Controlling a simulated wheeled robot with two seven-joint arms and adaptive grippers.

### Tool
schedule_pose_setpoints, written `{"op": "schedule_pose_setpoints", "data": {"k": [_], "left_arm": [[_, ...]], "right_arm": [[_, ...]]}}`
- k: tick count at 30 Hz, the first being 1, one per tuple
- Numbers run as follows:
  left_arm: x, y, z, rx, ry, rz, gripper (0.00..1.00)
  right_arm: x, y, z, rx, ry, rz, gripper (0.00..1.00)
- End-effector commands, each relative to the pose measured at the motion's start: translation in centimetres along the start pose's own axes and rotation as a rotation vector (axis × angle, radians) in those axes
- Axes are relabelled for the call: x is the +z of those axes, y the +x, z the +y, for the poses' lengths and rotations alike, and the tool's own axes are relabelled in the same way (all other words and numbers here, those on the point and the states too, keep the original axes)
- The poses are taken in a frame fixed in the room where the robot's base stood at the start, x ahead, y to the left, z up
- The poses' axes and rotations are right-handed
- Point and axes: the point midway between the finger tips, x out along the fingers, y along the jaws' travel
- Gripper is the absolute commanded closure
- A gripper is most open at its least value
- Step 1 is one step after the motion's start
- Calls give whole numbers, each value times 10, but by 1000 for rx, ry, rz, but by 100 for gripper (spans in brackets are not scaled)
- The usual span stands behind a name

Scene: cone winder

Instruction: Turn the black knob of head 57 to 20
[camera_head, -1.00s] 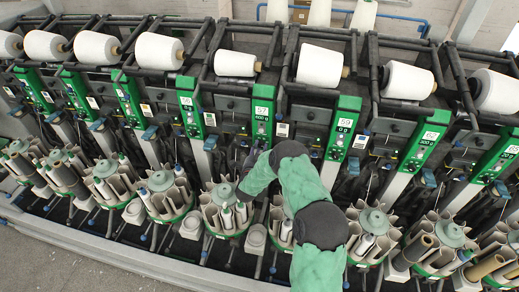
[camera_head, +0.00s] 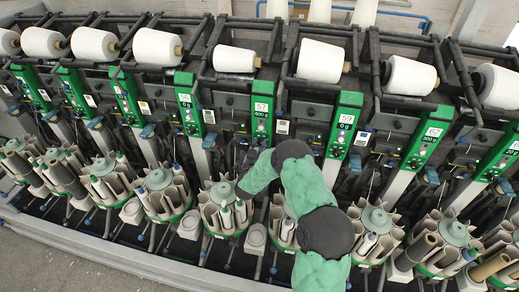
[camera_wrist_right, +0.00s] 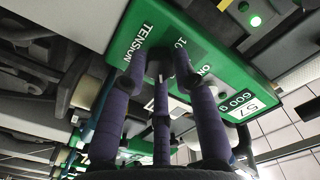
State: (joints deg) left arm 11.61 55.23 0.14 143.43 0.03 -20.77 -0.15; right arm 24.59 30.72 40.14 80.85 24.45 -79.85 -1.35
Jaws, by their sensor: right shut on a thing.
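Head 57's green panel (camera_head: 262,113) stands near the middle of the head view. In the right wrist view its panel (camera_wrist_right: 215,70) shows the words TENSION and ON, the number 10, and labels reading 57 and 600 g. My right gripper (camera_wrist_right: 160,72) has its purple fingers closed together at the panel, by the TENSION mark. It is shut on the black knob, which the fingertips mostly hide, so I cannot read its setting. My left gripper is in neither view.
Neighbouring green panels (camera_head: 343,122) stand close on both sides. White yarn cones (camera_head: 235,52) lie above, and round bobbin holders (camera_head: 223,207) stand below. A green light (camera_wrist_right: 255,21) glows in the wrist view.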

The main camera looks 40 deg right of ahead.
Motion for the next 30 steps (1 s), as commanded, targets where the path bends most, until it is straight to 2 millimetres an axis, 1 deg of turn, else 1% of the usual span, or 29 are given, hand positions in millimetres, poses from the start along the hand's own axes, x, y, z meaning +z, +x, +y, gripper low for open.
{"op": "schedule_pose_setpoints", "data": {"k": [1, 12, 30], "left_arm": [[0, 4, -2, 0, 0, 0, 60], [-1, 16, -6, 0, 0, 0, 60], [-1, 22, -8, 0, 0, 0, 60]], "right_arm": [[4, -1, 1, -2, -43, -4, 100], [4, -1, 1, -2, -396, -7, 100], [4, -2, 2, -3, -959, -9, 100]]}}
